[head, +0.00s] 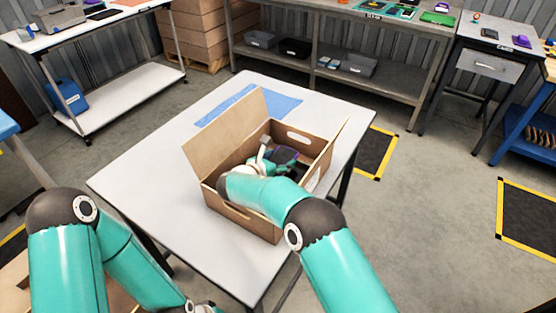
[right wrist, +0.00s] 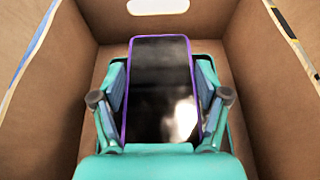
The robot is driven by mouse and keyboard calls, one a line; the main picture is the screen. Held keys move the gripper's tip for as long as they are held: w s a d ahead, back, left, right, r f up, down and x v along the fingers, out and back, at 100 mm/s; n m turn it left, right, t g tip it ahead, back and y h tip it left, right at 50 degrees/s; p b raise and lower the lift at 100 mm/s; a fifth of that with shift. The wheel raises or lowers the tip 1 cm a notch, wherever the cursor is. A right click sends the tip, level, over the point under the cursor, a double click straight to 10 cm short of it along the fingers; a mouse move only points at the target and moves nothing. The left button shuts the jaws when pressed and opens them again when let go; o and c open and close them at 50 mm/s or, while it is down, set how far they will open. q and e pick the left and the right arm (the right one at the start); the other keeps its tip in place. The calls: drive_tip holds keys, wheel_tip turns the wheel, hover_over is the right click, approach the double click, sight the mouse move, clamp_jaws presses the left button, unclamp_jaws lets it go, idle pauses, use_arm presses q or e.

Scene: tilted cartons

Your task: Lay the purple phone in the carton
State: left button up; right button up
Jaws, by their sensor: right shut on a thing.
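The open brown carton (head: 247,222) stands on the white table with its flaps up. My right arm reaches into it, and my right gripper (head: 283,157) is inside, partly hidden by my own arm. In the right wrist view, the purple phone (right wrist: 160,92), with a dark glossy screen and purple rim, is held between the two fingers of my right gripper (right wrist: 160,78). The carton's walls (right wrist: 255,60) surround it there. I cannot tell whether the phone touches the carton's floor. My left arm shows at lower left, but its gripper is out of view.
The white table (head: 135,175) is clear around the carton, apart from a blue mat (head: 275,105) behind it. A grey shelved bench (head: 400,78) stands at the back. A white cart (head: 125,90) is at upper left and a drawer table (head: 490,62) at upper right.

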drive_tip(key=shift+f+b, duration=0.3)
drive_tip(key=shift+b, duration=0.05)
drive_tip(key=o, duration=1.3)
